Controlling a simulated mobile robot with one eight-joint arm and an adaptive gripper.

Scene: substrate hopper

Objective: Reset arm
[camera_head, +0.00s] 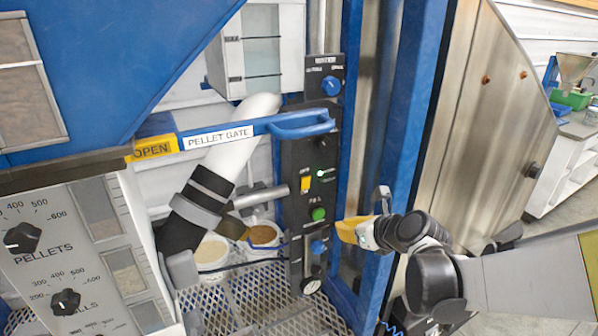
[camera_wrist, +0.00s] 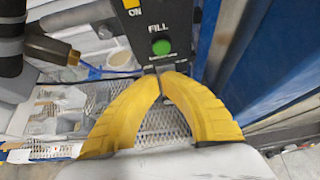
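My gripper (camera_head: 350,230) is in front of the black control panel (camera_head: 311,215), just right of its lower half in the head view. In the wrist view my gripper (camera_wrist: 161,76) shows two curved yellow fingers whose tips come together, with nothing seen between them. The lit green FILL button (camera_wrist: 161,47) is just beyond the fingertips in the wrist view. The same green button (camera_head: 318,214) shows in the head view, left of my gripper and apart from it. My arm reaches in from the right.
A blue PELLET GATE handle (camera_head: 300,124) juts out above, with a yellow OPEN label. A blue post (camera_head: 397,150) stands close behind my arm.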

